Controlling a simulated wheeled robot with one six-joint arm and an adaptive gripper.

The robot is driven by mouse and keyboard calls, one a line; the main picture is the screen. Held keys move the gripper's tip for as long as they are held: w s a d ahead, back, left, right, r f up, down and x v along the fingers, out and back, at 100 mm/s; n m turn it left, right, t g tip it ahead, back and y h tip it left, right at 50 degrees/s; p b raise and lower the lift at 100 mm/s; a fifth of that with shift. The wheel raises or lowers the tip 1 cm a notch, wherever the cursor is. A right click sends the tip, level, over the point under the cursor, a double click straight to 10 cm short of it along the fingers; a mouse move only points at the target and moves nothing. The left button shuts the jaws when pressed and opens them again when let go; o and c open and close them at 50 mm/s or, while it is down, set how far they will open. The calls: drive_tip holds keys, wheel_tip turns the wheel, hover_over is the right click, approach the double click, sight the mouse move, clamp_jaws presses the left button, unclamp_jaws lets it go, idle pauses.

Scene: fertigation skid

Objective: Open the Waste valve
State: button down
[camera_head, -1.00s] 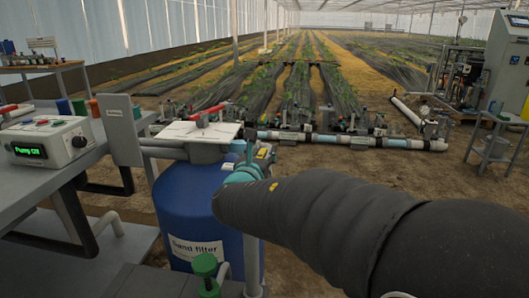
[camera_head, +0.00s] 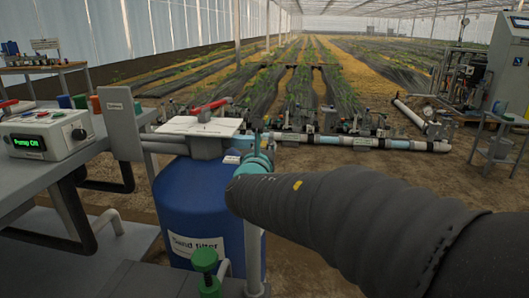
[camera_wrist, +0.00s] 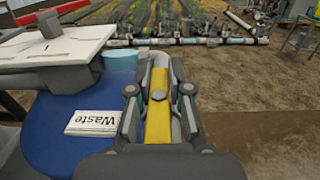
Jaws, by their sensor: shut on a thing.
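The Waste valve's yellow handle (camera_wrist: 158,122) runs lengthwise between my gripper's fingers in the wrist view. My gripper (camera_wrist: 161,72) is shut on it, with one finger on each side. In the head view my dark sleeved arm reaches in from the right to the pipework beside the blue sand filter tank (camera_head: 197,208). The handle and fingers are mostly hidden behind my wrist in that view, so the valve's angle is hard to tell there.
A white plate (camera_head: 200,127) and a red handle (camera_head: 211,107) sit above the tank. A pump box (camera_head: 42,139) reading "Pump ON" stands on the bench at left. A green knob (camera_head: 204,260) is in front of the tank. Bare soil lies to the right.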

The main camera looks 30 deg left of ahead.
drive_tip(key=c, duration=1.1)
unclamp_jaws()
drive_tip(key=v, duration=1.2)
